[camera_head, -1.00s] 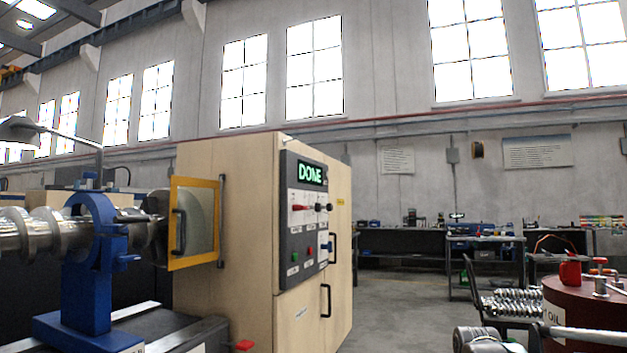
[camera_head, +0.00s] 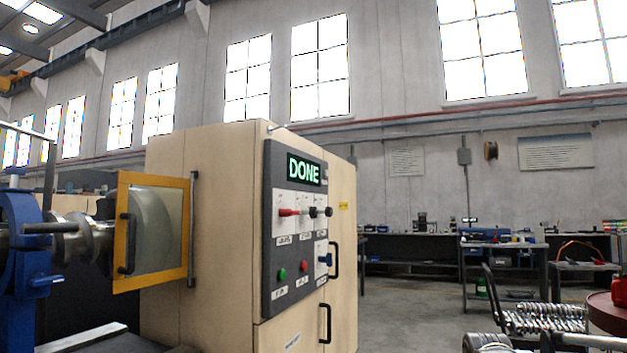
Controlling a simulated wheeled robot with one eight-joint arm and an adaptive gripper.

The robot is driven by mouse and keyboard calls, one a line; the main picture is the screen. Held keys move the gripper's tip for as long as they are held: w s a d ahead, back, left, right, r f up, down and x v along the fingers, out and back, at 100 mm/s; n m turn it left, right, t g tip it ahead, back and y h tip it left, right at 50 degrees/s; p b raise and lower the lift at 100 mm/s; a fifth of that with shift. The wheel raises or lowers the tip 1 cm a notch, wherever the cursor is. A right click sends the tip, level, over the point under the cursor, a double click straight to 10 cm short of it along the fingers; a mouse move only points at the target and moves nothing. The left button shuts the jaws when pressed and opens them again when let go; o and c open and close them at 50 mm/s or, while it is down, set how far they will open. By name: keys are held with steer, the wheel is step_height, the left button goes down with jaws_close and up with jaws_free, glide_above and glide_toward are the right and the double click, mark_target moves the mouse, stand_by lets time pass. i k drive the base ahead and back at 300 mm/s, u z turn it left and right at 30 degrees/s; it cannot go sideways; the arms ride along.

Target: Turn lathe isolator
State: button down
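The lathe's beige headstock cabinet (camera_head: 210,230) stands at centre left. A dark control panel (camera_head: 272,215) on its face carries a green display (camera_head: 304,169) reading "DONE". My gripper is not seen clearly in this view.
A yellow-framed guard (camera_head: 122,235) stands out on the cabinet's left, by the chuck and blue steady rest (camera_head: 25,240). Black handles (camera_head: 325,322) stick out right of the panel. A dark red barrel (camera_head: 612,312) is at the right edge.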

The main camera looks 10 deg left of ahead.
mark_target(286, 213)
steer(key=i, duration=1.5)
steer(key=u, duration=1.65)
